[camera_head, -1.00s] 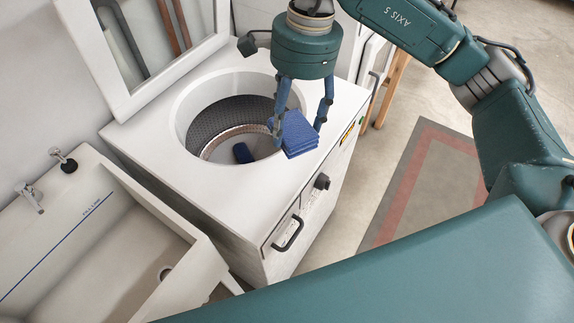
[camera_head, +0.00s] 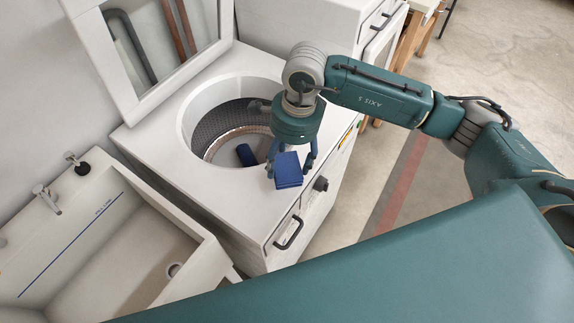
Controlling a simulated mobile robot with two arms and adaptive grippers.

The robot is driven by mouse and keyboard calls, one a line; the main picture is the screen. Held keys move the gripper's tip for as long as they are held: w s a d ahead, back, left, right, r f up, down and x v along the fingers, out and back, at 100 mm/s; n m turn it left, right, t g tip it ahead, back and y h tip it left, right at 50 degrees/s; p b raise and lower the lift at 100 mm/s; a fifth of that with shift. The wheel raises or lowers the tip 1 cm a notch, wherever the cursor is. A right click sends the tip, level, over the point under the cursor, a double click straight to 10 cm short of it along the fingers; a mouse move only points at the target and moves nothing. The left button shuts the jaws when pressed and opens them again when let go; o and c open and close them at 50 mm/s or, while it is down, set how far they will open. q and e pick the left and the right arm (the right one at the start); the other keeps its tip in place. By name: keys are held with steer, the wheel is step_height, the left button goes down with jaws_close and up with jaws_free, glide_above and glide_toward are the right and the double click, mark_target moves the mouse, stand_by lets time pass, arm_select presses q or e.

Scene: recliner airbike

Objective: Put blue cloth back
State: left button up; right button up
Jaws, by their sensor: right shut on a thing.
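A folded blue cloth (camera_head: 288,171) is at the front right of the white washer top (camera_head: 218,185), near its front edge. My right gripper (camera_head: 290,165) points down and is shut on this cloth; its fingers show on both sides of it. I cannot tell whether the cloth touches the top. A second dark blue piece (camera_head: 246,155) lies inside the round drum opening (camera_head: 222,132), to the left of the gripper. My left gripper is not in view.
The washer's lid (camera_head: 150,50) stands open at the back. A sink basin (camera_head: 110,235) with taps adjoins on the left. Another white appliance (camera_head: 310,30) stands behind.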

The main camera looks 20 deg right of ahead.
mark_target(288, 163)
step_height(288, 163, down, 4)
steer(key=shift+f+p, duration=0.1)
steer(key=shift+p, duration=0.5)
steer(key=shift+f, duration=0.2)
steer(key=shift+f, duration=0.2)
steer(key=o, duration=1)
